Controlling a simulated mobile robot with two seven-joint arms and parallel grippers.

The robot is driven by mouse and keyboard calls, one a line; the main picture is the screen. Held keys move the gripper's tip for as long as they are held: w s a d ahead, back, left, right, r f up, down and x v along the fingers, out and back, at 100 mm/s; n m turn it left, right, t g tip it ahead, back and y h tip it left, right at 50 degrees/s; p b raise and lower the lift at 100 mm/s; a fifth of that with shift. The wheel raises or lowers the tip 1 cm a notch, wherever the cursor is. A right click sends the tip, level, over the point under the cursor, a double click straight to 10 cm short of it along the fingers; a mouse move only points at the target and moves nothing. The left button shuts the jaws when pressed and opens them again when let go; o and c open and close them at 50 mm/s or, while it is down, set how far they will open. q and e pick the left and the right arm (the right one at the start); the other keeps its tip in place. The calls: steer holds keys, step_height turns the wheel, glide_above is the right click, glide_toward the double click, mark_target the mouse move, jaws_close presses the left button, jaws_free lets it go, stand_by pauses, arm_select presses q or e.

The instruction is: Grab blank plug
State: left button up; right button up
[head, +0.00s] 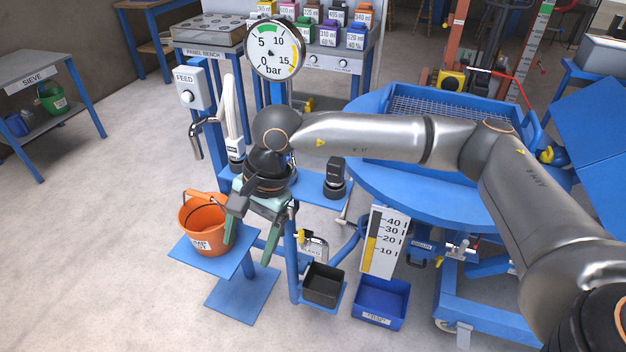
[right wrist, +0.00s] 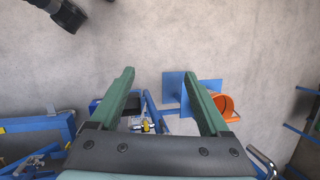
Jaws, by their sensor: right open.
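My right gripper (head: 250,245) is open and empty. It points downward beside the orange bucket (head: 200,225) in the head view. In the right wrist view its green fingers (right wrist: 159,73) are spread apart with nothing between the tips. I cannot clearly identify the blank plug. A dark cylindrical fitting (head: 335,178) stands upright on a small blue shelf (head: 312,190), right of my gripper and apart from it; it may be the plug. My right wrist hides part of the stand behind it. My left gripper is not in view.
The bucket sits on a blue platform (head: 228,258). A black bin (head: 323,285) and a blue bin (head: 380,303) are low to the right. A round blue table (head: 385,185) lies under my right arm. A pressure gauge (head: 275,48) rises behind the wrist. Floor at left is clear.

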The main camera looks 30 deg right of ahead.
steer(key=w+d+r+n+t+h, duration=0.1)
steer(key=w+d+r+h, duration=0.15)
steer(key=d, duration=0.35)
steer(key=w+d+r+t+h, duration=0.1)
steer(key=w+d+h, duration=0.15)
steer(key=d, duration=0.25)
steer(key=t+h+b, duration=0.2)
steer(key=h, duration=0.1)
glide_toward(336, 162)
steer(key=x, duration=0.4)
steer(key=shift+d+f, duration=0.2)
steer(key=shift+f, duration=0.15)
steer(key=x, duration=0.6)
steer(key=shift+w+f+p, duration=0.2)
steer(key=shift+p, duration=0.15)
jaws_close()
